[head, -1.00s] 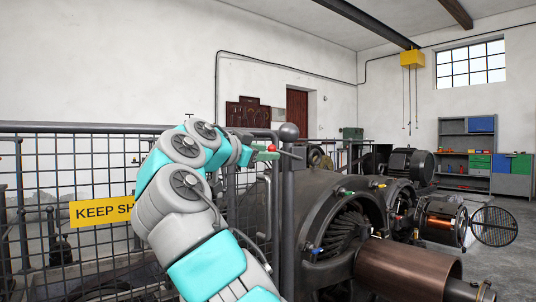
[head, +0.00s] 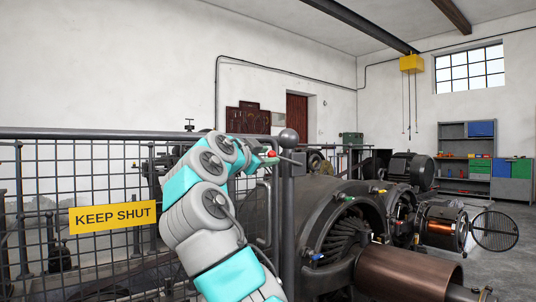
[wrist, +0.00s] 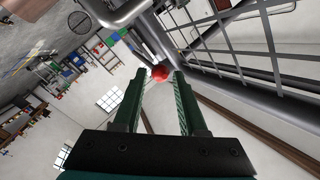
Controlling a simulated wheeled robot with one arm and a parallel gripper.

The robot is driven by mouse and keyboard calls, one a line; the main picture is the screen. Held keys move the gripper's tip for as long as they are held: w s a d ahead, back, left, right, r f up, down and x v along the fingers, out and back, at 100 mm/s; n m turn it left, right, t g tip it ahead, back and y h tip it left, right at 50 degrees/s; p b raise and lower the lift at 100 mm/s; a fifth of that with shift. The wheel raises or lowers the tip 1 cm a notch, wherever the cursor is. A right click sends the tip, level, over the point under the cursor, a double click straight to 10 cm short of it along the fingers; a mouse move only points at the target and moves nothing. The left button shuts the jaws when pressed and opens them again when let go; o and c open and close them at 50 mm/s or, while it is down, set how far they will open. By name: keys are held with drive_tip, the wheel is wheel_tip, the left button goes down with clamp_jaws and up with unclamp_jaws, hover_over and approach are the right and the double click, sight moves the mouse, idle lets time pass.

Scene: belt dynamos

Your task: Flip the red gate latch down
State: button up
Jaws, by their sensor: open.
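The gate latch's red round knob (head: 271,153) shows at the top of the gate, just left of the ball-topped post (head: 288,137). A short dark bar runs from beside the knob toward the post. My gripper (head: 266,160) is at the knob, its fingers small and partly hidden in the head view. In the wrist view, the two green fingers of my gripper (wrist: 159,86) are apart. The red knob (wrist: 160,73) shows in the gap at their tips. I cannot tell whether either finger touches it.
The mesh gate (head: 90,190) carries a yellow KEEP SHUT sign (head: 112,217). Beyond the post, a large dark dynamo (head: 335,215) with a copper-coloured drum (head: 405,275) fills the right front. Gate bars (wrist: 262,50) lie close to the fingers' upper right in the wrist view.

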drive_tip(key=shift+w+d, duration=0.2)
drive_tip(key=shift+w, duration=0.2)
clamp_jaws()
idle(1.2)
